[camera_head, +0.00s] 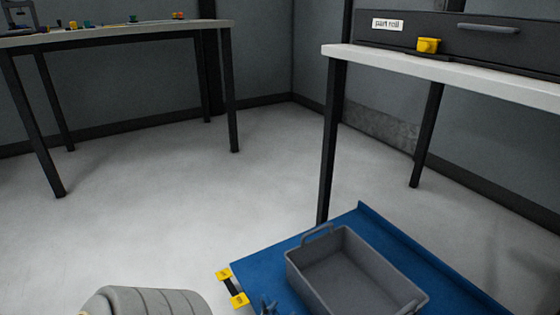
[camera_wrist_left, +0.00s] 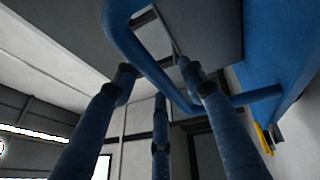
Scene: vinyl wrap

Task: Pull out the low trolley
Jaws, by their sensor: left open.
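The low trolley (camera_head: 455,284) is a blue platform at the bottom of the head view, its near part cut off by the frame. A grey bin (camera_head: 352,272) with handles stands on it. In the left wrist view, my left gripper (camera_wrist_left: 159,82) has its dark blue fingers spread open around a bent blue bar (camera_wrist_left: 122,45), which looks like the trolley's handle. I cannot tell whether they touch. A small bluish shape (camera_head: 268,306) at the trolley's near left corner in the head view is too cut off to identify. My right gripper is out of view.
A yellow and black fitting (camera_head: 233,288) is at the trolley's left edge. Another bench (camera_head: 120,34) with small items stands back left. The floor (camera_head: 170,200) between is clear.

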